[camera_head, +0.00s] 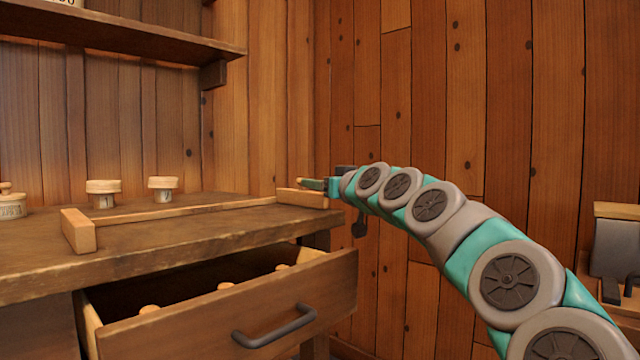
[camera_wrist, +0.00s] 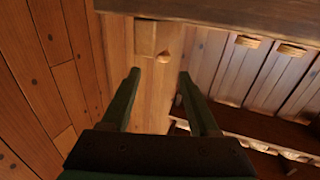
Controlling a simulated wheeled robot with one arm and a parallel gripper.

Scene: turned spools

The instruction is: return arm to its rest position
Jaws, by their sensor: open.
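My gripper (camera_head: 318,184) is at the far right end of the workbench (camera_head: 190,225), with my arm reaching in from the lower right. In the wrist view its two dark green fingers (camera_wrist: 160,74) stand apart, with nothing between them but wooden boards behind. In the head view the fingers overlap the bench's right end; whether they touch anything there I cannot tell. Pale turned spools stand on the bench: one toward the left (camera_head: 103,192), one right of it (camera_head: 163,188), and one at the left edge (camera_head: 12,204).
An open drawer (camera_head: 240,310) juts out below the bench, with several pale rounded tops inside. A low wooden rail (camera_head: 80,230) runs along the bench top. A shelf (camera_head: 120,35) hangs above. Plank walls close in behind. A stand with a grey object (camera_head: 612,250) is at right.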

